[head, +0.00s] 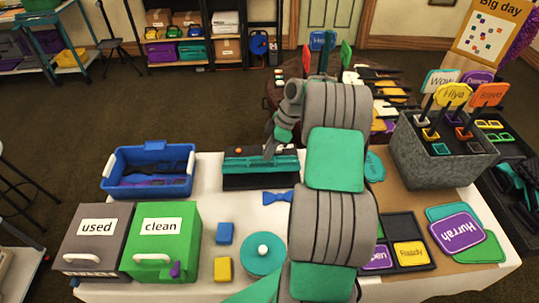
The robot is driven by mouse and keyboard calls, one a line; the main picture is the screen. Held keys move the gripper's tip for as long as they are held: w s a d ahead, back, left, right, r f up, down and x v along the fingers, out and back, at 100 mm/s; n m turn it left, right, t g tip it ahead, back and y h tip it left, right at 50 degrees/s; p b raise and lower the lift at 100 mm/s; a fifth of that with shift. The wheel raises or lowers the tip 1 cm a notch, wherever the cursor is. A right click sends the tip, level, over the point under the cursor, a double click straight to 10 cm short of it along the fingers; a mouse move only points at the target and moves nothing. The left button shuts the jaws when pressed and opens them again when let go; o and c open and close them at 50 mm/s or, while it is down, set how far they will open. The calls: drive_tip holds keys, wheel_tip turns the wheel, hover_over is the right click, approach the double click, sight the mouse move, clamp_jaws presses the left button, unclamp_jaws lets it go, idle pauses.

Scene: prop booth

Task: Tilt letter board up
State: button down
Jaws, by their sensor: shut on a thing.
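A low teal and black piece (245,172), which I take to be the letter board, sits at the back of the white table. Its face is too small for me to read any letters, and I cannot tell its exact tilt. My gripper (270,150) is at the board's upper edge, right of its middle, with the fingers pointing down. It looks shut on the board's edge; the fingertips are small and partly hidden. My arm comes up from the front and covers the table right of the board.
A blue bow (278,197) lies just in front of the board. A blue bin (150,170) stands to its left. Grey "used" (93,240) and green "clean" (162,240) boxes stand front left. A grey sign-filled box (440,160) stands right. White table shows around the bow.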

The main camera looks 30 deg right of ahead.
drive_tip(key=shift+w+d+f, duration=0.1)
drive_tip(key=shift+f, duration=0.05)
drive_tip(key=c, duration=1.7)
unclamp_jaws()
drive_tip(key=shift+w+f, duration=0.1)
drive_tip(key=shift+w, duration=0.1)
drive_tip(key=shift+o, duration=1)
drive_tip(key=v, duration=0.8)
